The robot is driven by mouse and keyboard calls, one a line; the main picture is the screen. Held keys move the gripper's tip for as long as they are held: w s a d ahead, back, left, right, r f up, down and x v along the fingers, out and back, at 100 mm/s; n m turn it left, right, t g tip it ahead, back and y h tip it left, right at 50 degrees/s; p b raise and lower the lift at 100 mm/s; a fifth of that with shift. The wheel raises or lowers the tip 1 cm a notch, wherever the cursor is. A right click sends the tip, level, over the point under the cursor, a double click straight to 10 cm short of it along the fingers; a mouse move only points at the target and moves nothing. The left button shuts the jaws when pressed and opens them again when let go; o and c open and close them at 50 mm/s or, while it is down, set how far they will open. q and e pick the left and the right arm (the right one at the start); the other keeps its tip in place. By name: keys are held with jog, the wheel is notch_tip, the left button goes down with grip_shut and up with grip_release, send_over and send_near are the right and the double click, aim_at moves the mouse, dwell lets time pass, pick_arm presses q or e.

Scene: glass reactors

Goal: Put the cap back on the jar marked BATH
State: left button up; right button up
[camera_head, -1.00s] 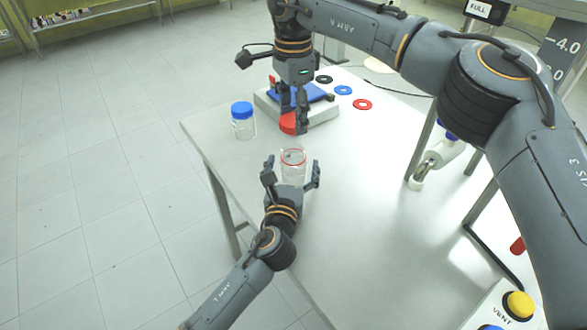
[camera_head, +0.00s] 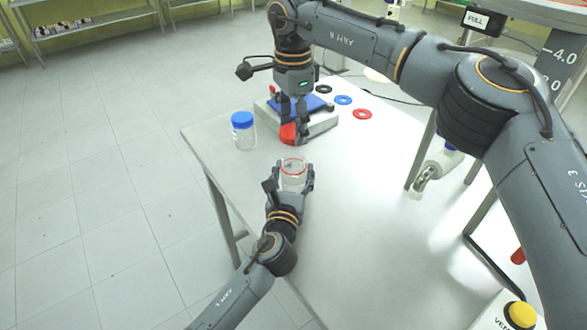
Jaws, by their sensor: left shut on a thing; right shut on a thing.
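A clear glass jar with a red ring at its open mouth (camera_head: 292,172) stands on the white table. My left gripper (camera_head: 291,182) is shut around the jar from the near side. My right gripper (camera_head: 289,122) points down beyond the jar and is shut on a red cap (camera_head: 288,134). The cap is held apart from the jar, behind its mouth. A second clear jar with a blue cap (camera_head: 242,119) stands to the left. I cannot read the word BATH on either jar.
A device with a blue top (camera_head: 318,102) stands behind the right gripper. A black ring (camera_head: 324,89), a blue ring (camera_head: 343,100) and a red ring (camera_head: 362,114) lie at the back. The white table (camera_head: 350,210) is clear to the right of the jar. A yellow button (camera_head: 521,314) is at the lower right.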

aim_at(293, 144)
jog(key=shift+f, duration=2.4)
jog(key=shift+f, duration=0.1)
jog(key=shift+f, duration=0.75)
jog(key=shift+f, duration=0.6)
